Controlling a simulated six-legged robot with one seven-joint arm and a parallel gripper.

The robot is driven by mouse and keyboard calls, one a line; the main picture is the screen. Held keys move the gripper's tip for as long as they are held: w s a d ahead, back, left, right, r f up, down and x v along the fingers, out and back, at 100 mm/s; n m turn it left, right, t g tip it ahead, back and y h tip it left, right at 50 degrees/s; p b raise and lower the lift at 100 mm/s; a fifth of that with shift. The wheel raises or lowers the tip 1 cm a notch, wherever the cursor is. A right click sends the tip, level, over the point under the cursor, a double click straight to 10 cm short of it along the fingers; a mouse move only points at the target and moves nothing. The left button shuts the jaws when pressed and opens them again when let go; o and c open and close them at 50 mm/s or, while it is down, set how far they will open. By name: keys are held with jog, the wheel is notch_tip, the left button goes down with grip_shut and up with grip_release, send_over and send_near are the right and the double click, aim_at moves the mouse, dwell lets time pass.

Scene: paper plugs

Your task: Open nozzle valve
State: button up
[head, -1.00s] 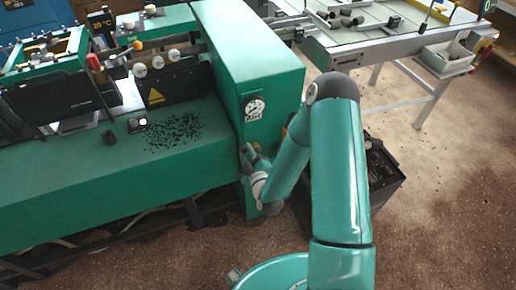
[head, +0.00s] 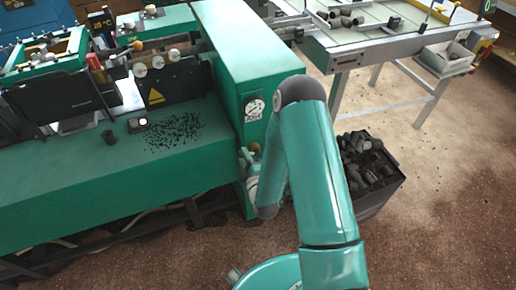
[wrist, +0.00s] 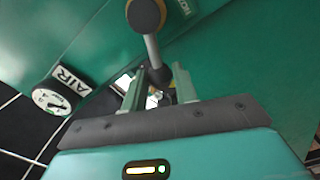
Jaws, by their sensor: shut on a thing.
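The nozzle valve lever (wrist: 152,48) shows in the wrist view as a grey stem with a round, dark and tan knob (wrist: 146,14) at its top end. My gripper (wrist: 158,76) is at the lower end of the stem, with its two green fingers on either side of it. It is shut on the lever; the exact contact is partly hidden between the fingers. In the head view, my gripper (head: 244,155) is at the end face of the green machine (head: 238,75), below the gauge.
A round gauge (head: 255,105) marked AIR is on the machine's end face; it also shows in the wrist view (wrist: 50,99). A dark bin of scrap pieces (head: 372,175) stands right of my arm. A light work table (head: 375,35) is behind. Bare floor lies to the right.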

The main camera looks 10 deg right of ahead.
jog(key=shift+a+f+n, duration=0.15)
jog(key=shift+f+n, duration=0.4)
jog(key=shift+n, duration=0.45)
jog(key=f+n, duration=0.1)
jog(key=n, duration=0.1)
jog(key=shift+a+f+n, duration=0.1)
jog(key=shift+f+n, duration=0.1)
jog(key=shift+n, duration=0.1)
jog(key=o, duration=0.8)
jog(key=shift+c, duration=0.2)
jog(key=shift+s, duration=0.1)
jog(key=s, duration=0.3)
jog(key=shift+s+d, duration=0.25)
jog(key=shift+s, duration=0.15)
jog(key=shift+s, duration=0.15)
